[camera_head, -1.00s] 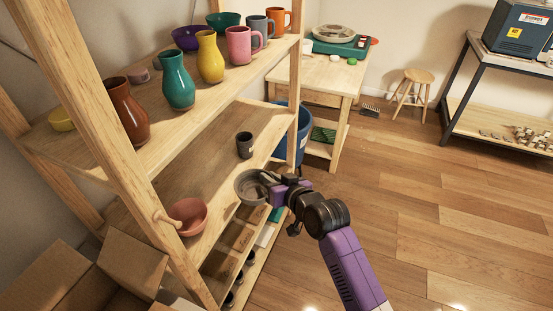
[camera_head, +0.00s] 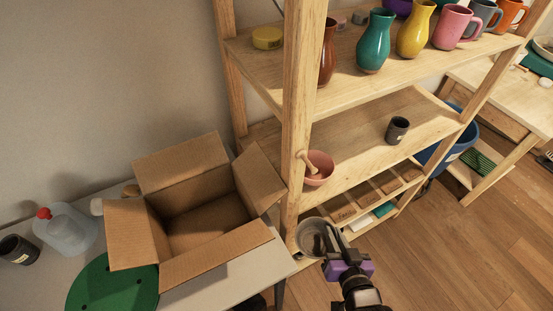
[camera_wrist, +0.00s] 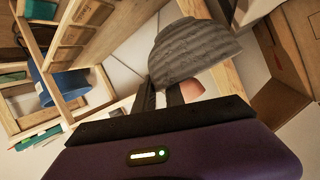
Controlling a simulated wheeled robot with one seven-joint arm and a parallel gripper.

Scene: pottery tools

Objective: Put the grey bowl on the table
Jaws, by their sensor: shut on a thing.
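The grey bowl (camera_head: 312,236) is held in front of the shelf's left post, its open side up in the head view. It also shows in the wrist view (camera_wrist: 190,50), ridged and grey, beyond my fingers. My gripper (camera_head: 330,240) is shut on the bowl's right rim. In the wrist view the fingers (camera_wrist: 160,97) reach to the bowl's edge. The grey table (camera_head: 225,296) is at the lower left, just left of the bowl. The bowl is apart from its top as far as I can tell.
An open cardboard box (camera_head: 205,215) takes up much of the table. A green round plate (camera_head: 110,287), a clear jug (camera_head: 66,230) and a dark cup (camera_head: 17,250) are further left. The wooden shelf (camera_head: 350,95) holds vases, mugs and a pink bowl (camera_head: 318,170).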

